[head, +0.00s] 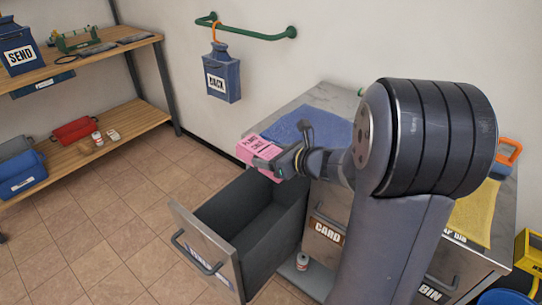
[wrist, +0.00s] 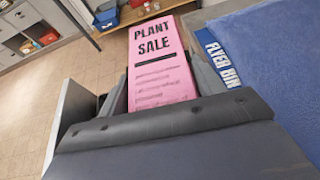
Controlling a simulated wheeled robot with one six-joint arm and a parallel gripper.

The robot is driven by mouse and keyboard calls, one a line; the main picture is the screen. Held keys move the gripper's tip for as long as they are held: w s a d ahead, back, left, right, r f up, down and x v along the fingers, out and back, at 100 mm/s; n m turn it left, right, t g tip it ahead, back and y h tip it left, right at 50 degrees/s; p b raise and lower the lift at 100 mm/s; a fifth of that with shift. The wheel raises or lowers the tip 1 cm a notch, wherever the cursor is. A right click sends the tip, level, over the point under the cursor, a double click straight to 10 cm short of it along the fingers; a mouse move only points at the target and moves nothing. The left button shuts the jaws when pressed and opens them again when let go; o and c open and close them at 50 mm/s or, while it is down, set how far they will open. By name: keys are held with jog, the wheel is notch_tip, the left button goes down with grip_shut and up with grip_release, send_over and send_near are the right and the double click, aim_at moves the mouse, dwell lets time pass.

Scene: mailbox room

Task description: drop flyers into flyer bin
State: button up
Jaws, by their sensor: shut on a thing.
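My gripper (head: 279,165) is shut on a pink stack of flyers (head: 259,151) that reads PLANT SALE. The flyers also show in the wrist view (wrist: 158,65), held flat between the fingers. They are in the air near the left edge of the cabinet top, above the back part of an open drawer (head: 183,226). The drawer's grey inside looks empty where it shows; its front label is too slanted to read. A blue label reading FLYER BIN (wrist: 219,58) lies beside the blue mat in the wrist view.
The cabinet top bears a blue mat (head: 308,128) and a yellow mat (head: 472,214). A closed CARD drawer (head: 328,238) is right of the open one. A small can (head: 302,262) stands below. A wooden shelf (head: 112,142) is at left. Tiled floor lies clear between.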

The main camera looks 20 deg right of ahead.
jog(key=shift+f+b, duration=1.6)
jog(key=shift+f, duration=0.6)
jog(key=o, duration=1.3)
jog(key=shift+o, duration=0.2)
jog(key=p+v, duration=0.2)
jog(key=v, duration=0.9)
jog(key=shift+w+a, duration=0.1)
jog(key=shift+a, duration=0.05)
